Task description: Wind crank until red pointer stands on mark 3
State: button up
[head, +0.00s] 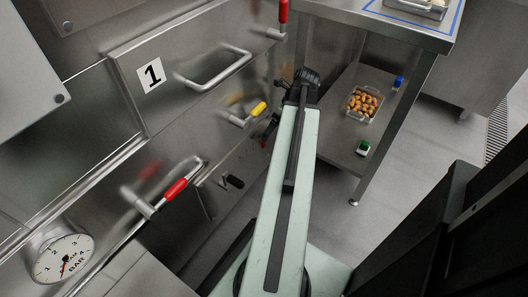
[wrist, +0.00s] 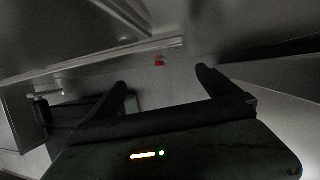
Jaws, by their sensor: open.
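A round white gauge (head: 64,257) marked BAR is at the lower left in the head view. Its short red pointer (head: 63,268) points toward the bottom of the dial, away from mark 3. A crank with a red grip (head: 175,189) is on the steel front right of the gauge. Other grips are yellow (head: 258,108), black (head: 233,181) and red (head: 283,12); which one drives the pointer I cannot tell. My gripper (head: 268,131) is near the yellow grip in the picture, partly behind my arm. In the wrist view my gripper (wrist: 163,80) is open with nothing between its fingers.
A drawer with a bar handle (head: 218,70) and a label 1 (head: 151,75) is above the cranks. A steel table (head: 350,115) at right holds a tray of brown pieces (head: 363,103), with green (head: 363,148) and blue (head: 398,82) items. Floor right of my arm is clear.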

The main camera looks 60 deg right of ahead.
jog(key=shift+f, duration=0.2)
jog(key=p+v, duration=0.9)
jog(key=shift+r, duration=0.35)
